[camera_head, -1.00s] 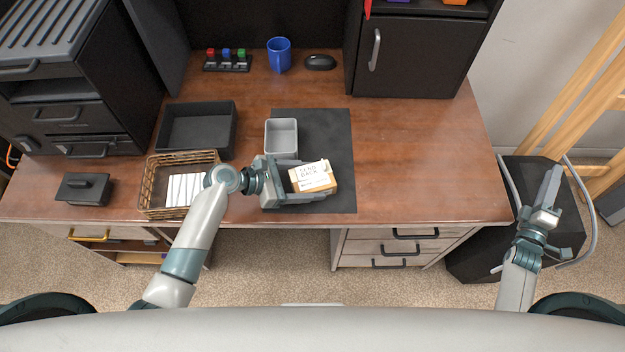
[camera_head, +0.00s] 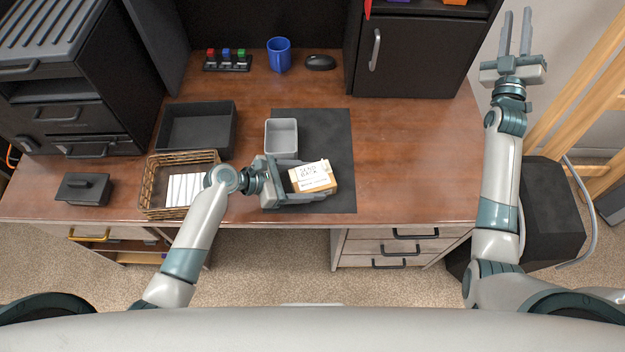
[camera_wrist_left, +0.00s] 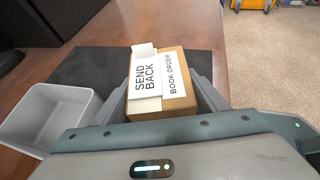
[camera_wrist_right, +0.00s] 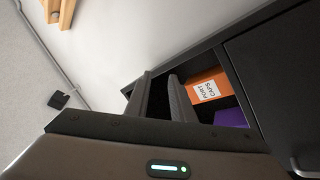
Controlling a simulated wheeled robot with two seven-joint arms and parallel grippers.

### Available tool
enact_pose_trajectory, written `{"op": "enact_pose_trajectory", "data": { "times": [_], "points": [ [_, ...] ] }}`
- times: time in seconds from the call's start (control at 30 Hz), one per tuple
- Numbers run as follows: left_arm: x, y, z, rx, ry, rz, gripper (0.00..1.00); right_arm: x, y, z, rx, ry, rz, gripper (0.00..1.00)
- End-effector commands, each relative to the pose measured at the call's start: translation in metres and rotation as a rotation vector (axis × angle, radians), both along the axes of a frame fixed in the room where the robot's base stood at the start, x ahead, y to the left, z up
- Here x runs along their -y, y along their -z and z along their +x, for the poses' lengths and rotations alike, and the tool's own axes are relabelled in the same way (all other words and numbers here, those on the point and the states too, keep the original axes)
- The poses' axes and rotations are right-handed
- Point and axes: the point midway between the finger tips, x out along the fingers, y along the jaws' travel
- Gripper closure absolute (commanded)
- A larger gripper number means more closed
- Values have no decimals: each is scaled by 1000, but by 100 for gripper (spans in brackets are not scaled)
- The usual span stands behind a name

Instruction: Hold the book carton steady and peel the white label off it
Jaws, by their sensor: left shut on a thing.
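The book carton (camera_head: 327,187) is a small brown box on the dark mat (camera_head: 335,135) near the desk's front edge. A white label (camera_head: 311,175) reading "SEND BACK" lies on its top, and in the left wrist view the label (camera_wrist_left: 146,76) overlaps a white "BOOK ORDER" strip (camera_wrist_left: 177,78). My left gripper (camera_head: 300,179) is shut on the carton, one finger along each side. My right gripper (camera_head: 515,35) is raised beyond the desk's right side, away from the carton. Its two fingers (camera_wrist_right: 158,95) are apart with nothing between them.
A grey bin (camera_head: 281,138) stands behind the carton on the mat. A wicker basket (camera_head: 150,190) and black tray (camera_head: 165,130) are to the left. A black cabinet (camera_head: 420,60) stands at the back right. The desk right of the mat is clear.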

Motion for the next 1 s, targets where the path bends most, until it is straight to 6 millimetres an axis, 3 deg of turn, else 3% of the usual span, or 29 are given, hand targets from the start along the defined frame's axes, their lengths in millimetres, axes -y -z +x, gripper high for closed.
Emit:
{"op": "enact_pose_trajectory", "data": {
  "times": [0.03,0.3,0.7,0.87,1.0],
  "points": [
    [0,4,-3,-8,3,4,60,-14,-16,10,15,-49,32,78],
    [0,4,-3,-8,3,4,60,-92,-84,50,37,-320,218,78],
    [0,4,-3,-9,3,4,60,-225,-177,72,-53,-732,460,78],
    [0,5,-3,-9,3,4,60,-288,-191,71,-177,-883,552,78],
    [0,5,-3,-9,3,4,60,-344,-175,67,-344,-973,629,78]
  ]
}}
